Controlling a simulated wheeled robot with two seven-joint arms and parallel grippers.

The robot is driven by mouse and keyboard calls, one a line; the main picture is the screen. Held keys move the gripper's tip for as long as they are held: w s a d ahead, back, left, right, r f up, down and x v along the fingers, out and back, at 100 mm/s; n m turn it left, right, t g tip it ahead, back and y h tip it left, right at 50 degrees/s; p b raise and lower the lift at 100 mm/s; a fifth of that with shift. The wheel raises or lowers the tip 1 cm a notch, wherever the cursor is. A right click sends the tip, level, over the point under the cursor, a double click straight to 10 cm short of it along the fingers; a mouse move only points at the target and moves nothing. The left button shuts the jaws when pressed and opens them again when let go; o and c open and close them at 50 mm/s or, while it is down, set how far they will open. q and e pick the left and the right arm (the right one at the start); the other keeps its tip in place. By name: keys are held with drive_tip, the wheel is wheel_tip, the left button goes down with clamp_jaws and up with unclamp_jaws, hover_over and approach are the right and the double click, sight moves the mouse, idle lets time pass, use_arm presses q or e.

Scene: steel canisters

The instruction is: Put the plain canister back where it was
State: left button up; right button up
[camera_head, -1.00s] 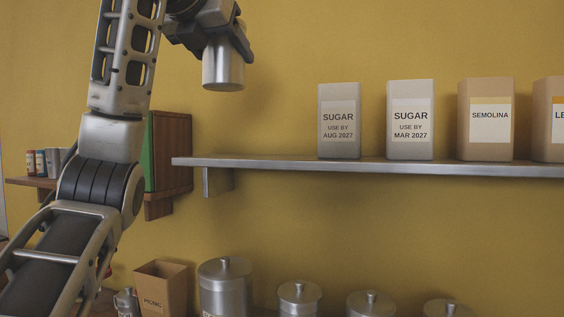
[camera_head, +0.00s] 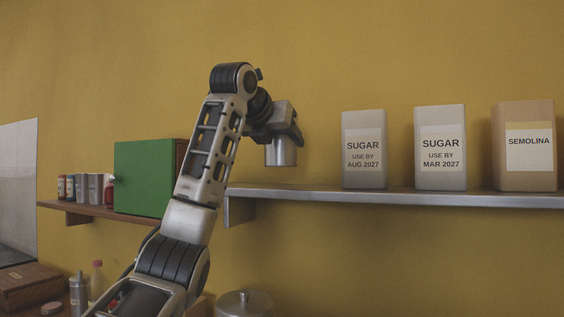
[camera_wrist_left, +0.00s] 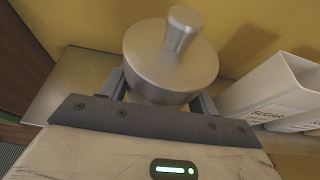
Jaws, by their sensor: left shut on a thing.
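My left gripper (camera_head: 283,139) is shut on a plain steel canister (camera_head: 281,154), holding it upright. The canister is above the left end of the steel shelf (camera_head: 300,191), left of the AUG 2027 sugar bag. A small gap shows between its base and the shelf. In the left wrist view, the canister's lid and knob (camera_wrist_left: 168,55) sit between the fingers, with bare shelf (camera_wrist_left: 75,82) to the left. Its base is hidden there. My right gripper is not in view.
The AUG 2027 sugar bag (camera_head: 364,150), MAR 2027 sugar bag (camera_head: 440,148) and a semolina bag (camera_head: 527,147) stand rightward on the shelf. A green-sided box (camera_head: 143,178) is on a wooden shelf at left. Another steel canister (camera_head: 243,303) is below.

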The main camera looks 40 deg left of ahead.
sight(282, 157)
use_arm(q)
drive_tip(key=shift+w+f, duration=0.2)
drive_tip(key=shift+f, duration=0.05)
drive_tip(key=f, duration=0.1)
drive_tip(key=f+b, duration=0.1)
drive_tip(key=f, duration=0.1)
drive_tip(key=shift+w+a+f+b, duration=0.2)
drive_tip(key=shift+w+f+b, duration=0.05)
drive_tip(key=shift+b, duration=0.05)
drive_tip(key=shift+s, duration=0.1)
drive_tip(key=o, duration=0.7)
drive_tip(key=shift+f, duration=0.15)
drive_tip(key=o, duration=0.4)
drive_tip(key=shift+o, duration=0.2)
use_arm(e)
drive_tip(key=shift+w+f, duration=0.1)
use_arm(q)
drive_tip(key=shift+r, duration=0.25)
drive_tip(key=v, duration=1.2)
